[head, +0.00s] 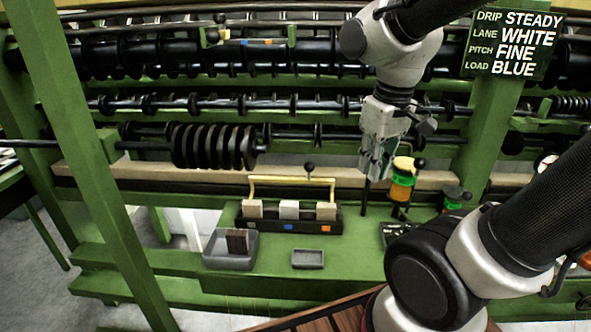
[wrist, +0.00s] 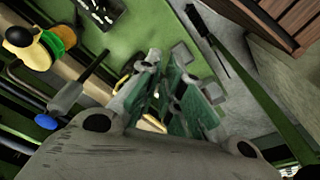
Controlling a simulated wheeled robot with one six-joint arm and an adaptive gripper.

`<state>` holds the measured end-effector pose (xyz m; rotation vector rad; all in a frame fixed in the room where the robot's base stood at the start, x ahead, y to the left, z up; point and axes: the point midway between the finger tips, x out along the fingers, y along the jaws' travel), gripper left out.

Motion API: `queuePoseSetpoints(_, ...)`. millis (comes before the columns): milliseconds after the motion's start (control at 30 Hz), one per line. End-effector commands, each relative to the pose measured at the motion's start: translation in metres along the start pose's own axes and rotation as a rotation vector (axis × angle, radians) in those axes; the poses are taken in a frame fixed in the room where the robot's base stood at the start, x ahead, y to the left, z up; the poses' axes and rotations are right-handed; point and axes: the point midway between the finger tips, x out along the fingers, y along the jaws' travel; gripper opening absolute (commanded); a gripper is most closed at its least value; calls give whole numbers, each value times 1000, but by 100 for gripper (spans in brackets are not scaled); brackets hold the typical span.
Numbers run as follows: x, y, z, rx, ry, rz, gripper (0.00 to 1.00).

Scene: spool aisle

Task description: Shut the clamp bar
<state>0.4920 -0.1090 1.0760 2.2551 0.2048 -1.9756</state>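The clamp bar is a yellow bar (head: 265,180) with a black ball knob (head: 309,166). In the head view it stands raised above and behind a black block holder (head: 270,225) with three pale blocks, such as the middle one (head: 289,209). My gripper (head: 374,172) points down to the right of the bar, in the air and apart from it. In the wrist view its greenish fingers (wrist: 162,85) appear parted with nothing held. A bit of yellow shows beside them, partly hidden by the fingers.
A grey bin (head: 230,250) with dark brown pieces and a small grey tray (head: 307,259) sit in front on the green bench. A yellow, orange and green spool stack (head: 402,182) stands close to the right of my gripper. Black rollers (head: 215,146) run behind.

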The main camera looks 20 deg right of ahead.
Motion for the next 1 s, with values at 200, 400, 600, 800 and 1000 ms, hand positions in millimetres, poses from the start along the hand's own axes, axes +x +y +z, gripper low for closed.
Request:
queuePoseSetpoints(200, 50, -20, -52, -258, -272, 120, 0)
queuePoseSetpoints(400, 101, -39, -105, -469, -468, 328, 0)
queuePoseSetpoints(600, 157, -64, -166, -651, -566, 608, 0)
queuePoseSetpoints(800, 190, -85, -236, -729, -500, 896, 0)
queuePoseSetpoints(1000, 159, -89, -288, -637, -314, 1074, 0)
